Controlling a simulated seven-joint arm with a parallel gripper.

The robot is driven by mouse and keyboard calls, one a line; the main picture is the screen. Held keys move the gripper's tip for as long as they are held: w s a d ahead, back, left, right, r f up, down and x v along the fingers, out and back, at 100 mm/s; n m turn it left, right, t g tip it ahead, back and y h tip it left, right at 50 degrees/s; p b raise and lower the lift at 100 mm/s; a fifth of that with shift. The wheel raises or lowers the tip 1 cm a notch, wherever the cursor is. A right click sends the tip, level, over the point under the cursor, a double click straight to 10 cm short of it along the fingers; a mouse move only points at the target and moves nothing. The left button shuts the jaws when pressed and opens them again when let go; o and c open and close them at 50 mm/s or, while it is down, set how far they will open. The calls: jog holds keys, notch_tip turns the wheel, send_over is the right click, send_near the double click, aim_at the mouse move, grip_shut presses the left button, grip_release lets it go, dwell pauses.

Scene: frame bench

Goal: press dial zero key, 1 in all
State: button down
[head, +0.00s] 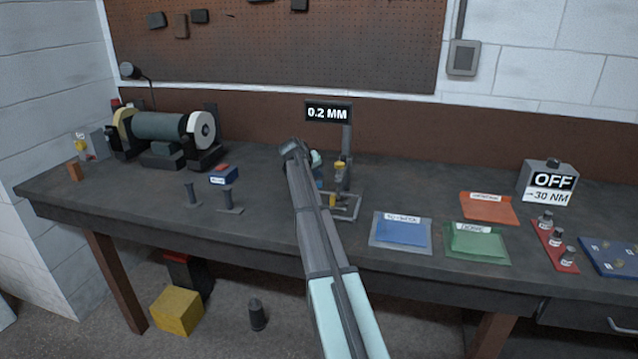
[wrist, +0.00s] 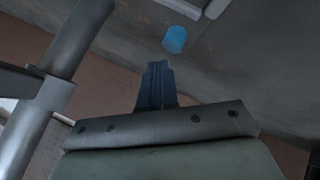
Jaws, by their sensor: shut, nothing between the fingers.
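The dial stand (head: 347,145) stands at mid-bench, with a dark display (head: 328,113) reading "0.2 MM" at its top. A yellow-capped part (head: 340,168) sits on it above an open metal base (head: 345,215). My gripper is shut and empty; its fingers (wrist: 157,75) show together in the wrist view. In the head view my arm covers most of it, just left of the stand. A small blue cylinder (wrist: 175,39) shows just beyond the fingertips, apart from them in the picture. I cannot tell for sure whether it is the zero key.
A grey post (wrist: 60,75) rises close at the left of the wrist view. Blue (head: 402,232) and green (head: 478,242) trays lie right of the stand. A bench grinder (head: 160,127) stands at the left. An "OFF, -30 NM" box (head: 547,182) stands at the right.

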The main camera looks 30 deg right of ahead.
aim_at(317, 182)
jog(key=shift+f, duration=0.2)
jog(key=shift+f, duration=0.25)
jog(key=shift+f, duration=0.5)
dwell(1.1)
jog(key=shift+r, duration=0.15)
dwell(0.3)
jog(key=shift+r, duration=0.8)
jog(key=shift+r, duration=2.5)
